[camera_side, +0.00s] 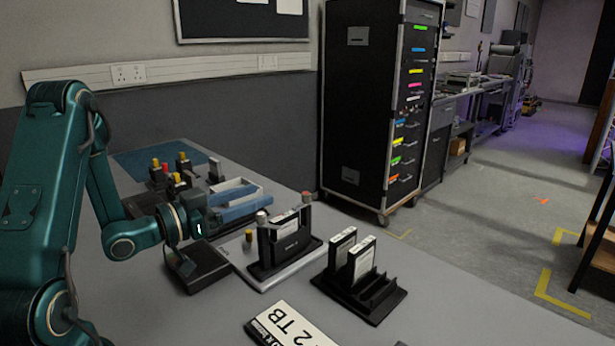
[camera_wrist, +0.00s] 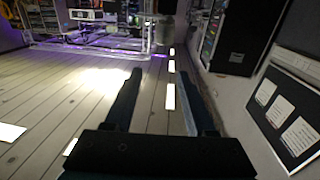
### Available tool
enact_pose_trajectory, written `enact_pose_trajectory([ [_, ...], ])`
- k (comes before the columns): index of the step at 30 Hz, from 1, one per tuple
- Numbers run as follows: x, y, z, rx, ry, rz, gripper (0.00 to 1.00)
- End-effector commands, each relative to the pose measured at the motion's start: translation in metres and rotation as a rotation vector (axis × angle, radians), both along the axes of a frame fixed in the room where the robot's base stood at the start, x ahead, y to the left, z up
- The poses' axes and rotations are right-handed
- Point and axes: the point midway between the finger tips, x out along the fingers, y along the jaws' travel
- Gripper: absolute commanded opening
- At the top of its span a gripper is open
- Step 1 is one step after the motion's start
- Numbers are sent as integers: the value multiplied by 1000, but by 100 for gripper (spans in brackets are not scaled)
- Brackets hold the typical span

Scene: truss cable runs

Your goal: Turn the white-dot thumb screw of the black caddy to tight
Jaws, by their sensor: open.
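The black caddy (camera_side: 285,252) stands upright on a light grey plate on the table in the side view, with a labelled drive in it. A pale grey thumb screw (camera_side: 262,217) is at its left top and a red-topped one (camera_side: 306,197) at its right top. The white dot is too small to make out. My gripper (camera_side: 264,191) is open and empty, its blue fingers level and pointing right, behind and left of the caddy and apart from it. Its spread fingers also show in the wrist view (camera_wrist: 160,73), where no caddy is in sight.
A black rack (camera_side: 370,292) with upright drives stands right of the caddy. A "2 TB" card (camera_side: 291,326) lies in front. Yellow- and red-topped knobs (camera_side: 176,178) stand behind my gripper. A small brass knob (camera_side: 249,237) is left of the caddy.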

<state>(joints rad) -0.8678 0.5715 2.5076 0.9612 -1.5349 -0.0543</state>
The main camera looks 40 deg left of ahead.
Motion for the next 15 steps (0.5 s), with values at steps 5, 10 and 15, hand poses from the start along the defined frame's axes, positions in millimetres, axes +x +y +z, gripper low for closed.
enact_pose_trajectory([
  [5, 0, 0, -33, -5, 4, 0, 56],
  [10, 0, 0, -47, 0, 1, 0, 56],
  [15, 9, -1, -49, 8, -2, -3, 56],
])
